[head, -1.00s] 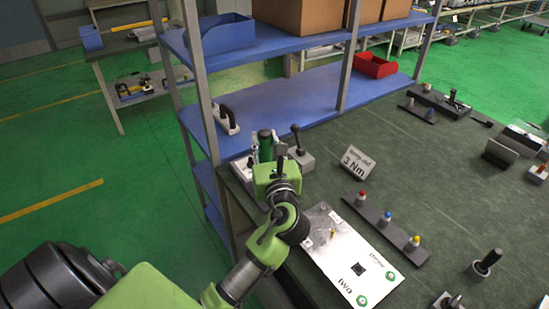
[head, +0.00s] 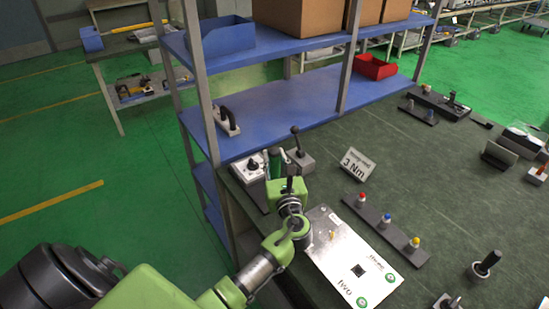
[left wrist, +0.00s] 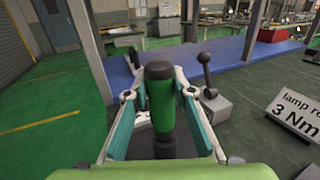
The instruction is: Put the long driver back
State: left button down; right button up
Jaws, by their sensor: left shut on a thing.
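The driver (left wrist: 159,102) has a green handle with a dark end. In the left wrist view it stands nearly upright between the two fingers of my left gripper (head: 281,163), which is shut on its handle. Its lower end is hidden behind the gripper body, so I cannot tell whether it touches anything. In the head view my left gripper is over the near left corner of the dark work table (head: 398,155), and it hides most of the driver. My right gripper is not in view.
Close by are a white box with a black knob (head: 251,167) and a grey block with a lever (head: 299,156). A 3 Nm sign (head: 354,165), a white panel (head: 340,252) and a strip with coloured pegs (head: 383,226) lie right. A blue shelf (head: 275,103) stands behind.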

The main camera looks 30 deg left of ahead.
pick_arm(q)
jog(key=c, duration=1.8)
grip_release()
jog(key=shift+f, duration=0.1)
jog(key=shift+c, duration=0.2)
jog(key=shift+o, duration=0.6)
jog(key=b+v, duration=0.3)
jog(key=v, duration=0.9)
